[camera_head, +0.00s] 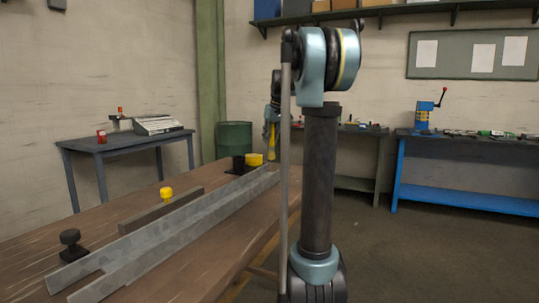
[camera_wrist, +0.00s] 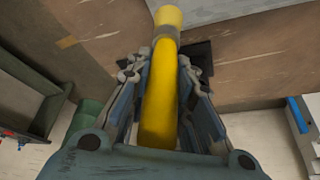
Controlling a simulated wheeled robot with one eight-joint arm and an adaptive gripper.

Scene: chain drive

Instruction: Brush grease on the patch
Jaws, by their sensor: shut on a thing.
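My gripper (camera_wrist: 160,80) is shut on a yellow brush (camera_wrist: 160,105), with a finger on either side of it. A grey-brown band crosses the brush near the top of the wrist view, and a paler yellow end lies beyond it. In the head view my gripper (camera_head: 272,122) is partly hidden by my arm, and the yellow brush (camera_head: 271,146) hangs below it over the far end of the workbench. A yellow pot-like thing (camera_head: 254,159) stands there beside a black block (camera_head: 238,164). I cannot make out the patch.
Long grey metal rails (camera_head: 190,222) and a brown bar (camera_head: 150,213) lie along the wooden workbench (camera_head: 215,258). A green drum (camera_head: 235,139) is behind the bench. A blue bench (camera_head: 470,199) is at right.

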